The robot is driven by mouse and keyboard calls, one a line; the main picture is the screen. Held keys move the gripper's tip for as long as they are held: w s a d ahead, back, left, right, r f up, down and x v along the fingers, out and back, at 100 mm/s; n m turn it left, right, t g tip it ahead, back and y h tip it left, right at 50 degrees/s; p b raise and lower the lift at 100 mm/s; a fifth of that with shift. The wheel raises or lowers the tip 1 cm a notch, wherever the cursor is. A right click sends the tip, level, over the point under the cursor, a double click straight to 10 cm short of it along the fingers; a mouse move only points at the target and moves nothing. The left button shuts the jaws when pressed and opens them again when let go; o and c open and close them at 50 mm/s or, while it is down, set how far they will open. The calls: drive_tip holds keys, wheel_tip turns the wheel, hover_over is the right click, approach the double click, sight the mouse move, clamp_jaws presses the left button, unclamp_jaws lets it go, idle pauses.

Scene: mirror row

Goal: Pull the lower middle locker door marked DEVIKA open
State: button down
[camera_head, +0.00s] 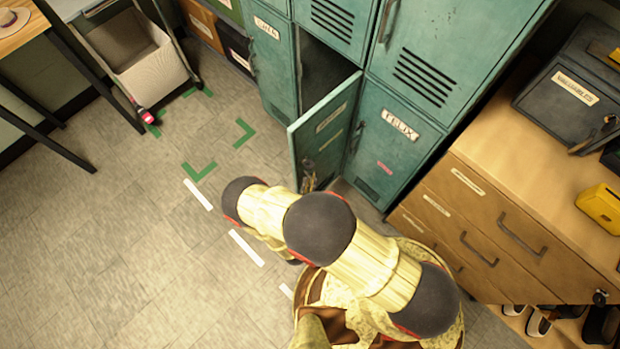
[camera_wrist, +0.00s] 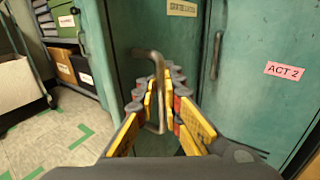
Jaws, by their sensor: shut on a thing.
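The lower middle locker door (camera_head: 318,135) is teal and stands partly open, swung out from the row with its free edge at the left. A dark gap (camera_head: 322,72) shows behind it. Its plates are too small to read. My gripper (camera_head: 309,183) is at the door's handle, low in the head view, partly hidden by my arm. In the wrist view, my gripper's yellow fingers (camera_wrist: 160,103) are shut on the bent grey handle (camera_wrist: 152,60). The door's face (camera_wrist: 130,35) fills the middle there, with a tan label (camera_wrist: 182,8) at the top.
The FELIX locker (camera_head: 385,145) is closed to the right; its pink ACT 2 tag (camera_wrist: 285,71) shows in the wrist view. A wooden drawer cabinet (camera_head: 470,205) stands further right. A bin cart (camera_head: 150,75) stands at the left. The floor (camera_head: 110,230) left of my arm is clear, with green and white marks.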

drive_tip(key=shift+a, duration=0.1)
drive_tip(key=c, duration=2.3)
unclamp_jaws()
drive_tip(key=shift+s, duration=0.1)
drive_tip(key=shift+s+a, duration=0.2)
drive_tip(key=shift+s, duration=1.05)
drive_tip(key=shift+s+a, duration=0.2)
drive_tip(key=shift+s, duration=1)
drive_tip(key=shift+s+a, duration=0.2)
drive_tip(key=shift+s, duration=1.05)
